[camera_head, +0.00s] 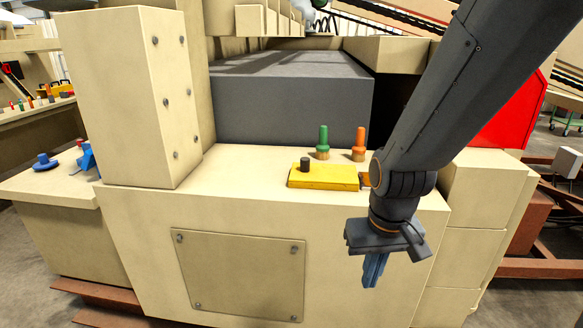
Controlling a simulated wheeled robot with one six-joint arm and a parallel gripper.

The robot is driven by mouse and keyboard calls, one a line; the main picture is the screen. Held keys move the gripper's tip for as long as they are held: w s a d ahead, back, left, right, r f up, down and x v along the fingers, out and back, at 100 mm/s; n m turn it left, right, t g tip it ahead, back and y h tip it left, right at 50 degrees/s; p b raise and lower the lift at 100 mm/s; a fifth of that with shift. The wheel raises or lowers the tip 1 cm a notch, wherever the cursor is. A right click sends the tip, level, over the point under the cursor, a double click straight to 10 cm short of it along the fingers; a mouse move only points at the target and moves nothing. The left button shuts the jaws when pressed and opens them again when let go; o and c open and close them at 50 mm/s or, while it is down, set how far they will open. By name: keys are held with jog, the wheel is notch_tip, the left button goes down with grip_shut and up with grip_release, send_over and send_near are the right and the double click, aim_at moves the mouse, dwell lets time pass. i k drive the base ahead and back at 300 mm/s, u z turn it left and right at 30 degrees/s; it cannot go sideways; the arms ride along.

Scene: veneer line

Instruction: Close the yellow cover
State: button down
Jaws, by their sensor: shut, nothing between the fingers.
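The yellow cover (326,178) is a flat rectangular piece on the beige machine top (235,170), near its front edge. A dark knob (305,164) stands up at its left end. The cover's right end is close to my arm in the picture, and I cannot tell its exact position there. My gripper (373,272) points down in front of the machine's front face, right of and below the cover. It is shut and empty, apart from the cover.
A green knob (322,142) and an orange knob (359,144) stand just behind the cover. A tall beige post (128,97) rises at left. A dark grey block (290,105) lies behind. A red panel (510,115) is at right, behind my arm.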

aim_at(304, 174)
jog(key=u, duration=0.8)
jog(key=i, duration=0.5)
jog(key=z, duration=0.05)
